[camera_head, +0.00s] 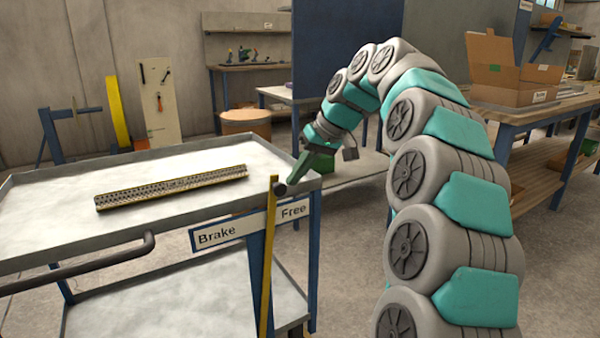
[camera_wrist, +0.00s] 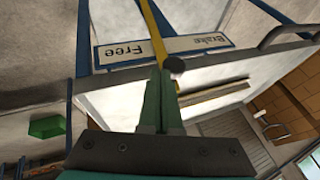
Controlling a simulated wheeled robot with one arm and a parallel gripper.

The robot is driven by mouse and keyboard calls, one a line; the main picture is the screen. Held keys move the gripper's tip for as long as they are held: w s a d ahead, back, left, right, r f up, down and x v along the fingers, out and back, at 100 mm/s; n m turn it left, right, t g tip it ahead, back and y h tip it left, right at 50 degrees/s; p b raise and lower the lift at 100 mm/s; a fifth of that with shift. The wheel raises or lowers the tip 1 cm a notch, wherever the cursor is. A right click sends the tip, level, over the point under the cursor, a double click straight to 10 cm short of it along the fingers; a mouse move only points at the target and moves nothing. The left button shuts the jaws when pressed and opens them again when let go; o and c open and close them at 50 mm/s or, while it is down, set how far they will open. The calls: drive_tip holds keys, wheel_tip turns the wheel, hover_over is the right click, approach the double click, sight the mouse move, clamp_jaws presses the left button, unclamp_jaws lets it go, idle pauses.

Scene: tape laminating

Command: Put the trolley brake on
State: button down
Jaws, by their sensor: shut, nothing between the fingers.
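The trolley (camera_head: 40,178) has a grey top tray and blue legs. The lever crosses the sign (camera_head: 243,226) between the words "Brake" on the left and "Free" on the right, closer to "Free".
A long perforated strip (camera_head: 172,187) lies on the trolley's tray. A dark push handle (camera_head: 80,264) sticks out at the front left. A workbench (camera_head: 535,110) with an open cardboard box (camera_head: 510,72) stands to the right. A green bin (camera_head: 577,160) is behind my arm.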

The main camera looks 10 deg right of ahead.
idle(0.3)
drive_tip(key=s+a+t+h, duration=0.1)
drive_tip(key=s+a+h, duration=0.2)
drive_tip(key=a, duration=0.8)
drive_tip(key=shift+s+a+r+n+b, duration=0.25)
drive_tip(key=shift+s+a+n+b, duration=0.05)
drive_tip(key=shift+s+b, duration=0.15)
drive_tip(key=s+d+r, duration=0.1)
drive_tip(key=d+r, duration=0.2)
drive_tip(key=r, duration=0.2)
drive_tip(key=s+d+r+p, duration=0.1)
drive_tip(key=s+d+r, duration=0.1)
drive_tip(key=r, duration=0.4)
drive_tip(key=shift+d+r, duration=0.3)
drive_tip(key=shift+d, duration=0.3)
